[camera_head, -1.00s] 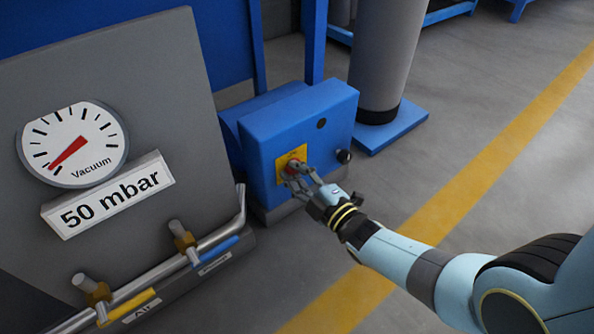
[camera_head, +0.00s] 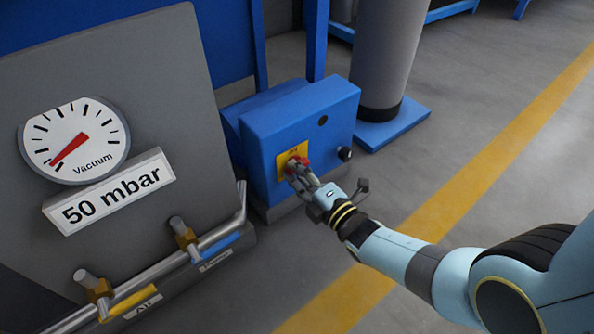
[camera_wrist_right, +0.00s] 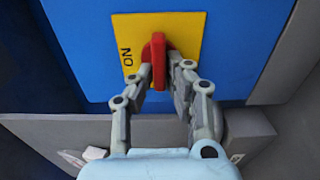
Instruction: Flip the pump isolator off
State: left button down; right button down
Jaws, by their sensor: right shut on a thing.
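The pump isolator is a red rotary handle (camera_head: 304,161) on a yellow plate (camera_head: 283,164) on the front of a blue box. My right gripper (camera_head: 297,178) reaches it from the lower right. In the right wrist view the red handle (camera_wrist_right: 158,60) stands upright in the picture, between the fingers of my right gripper (camera_wrist_right: 160,70), which are shut on it. The word ON shows sideways on the yellow plate (camera_wrist_right: 185,28), left of the handle. The fingers hide part of the handle and the lower plate. My left gripper is not in view.
The blue box (camera_head: 270,125) has a black knob (camera_head: 345,153) to the right of the plate. A grey panel with a vacuum gauge (camera_head: 75,142) and pipes with valves stand at left. A grey column (camera_head: 388,60) is behind. The floor at right is clear.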

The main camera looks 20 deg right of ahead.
jog(key=shift+s+f, duration=0.1)
jog(key=c, duration=1.3)
grip_release()
jog(key=shift+c, duration=0.2)
jog(key=v, duration=1.2)
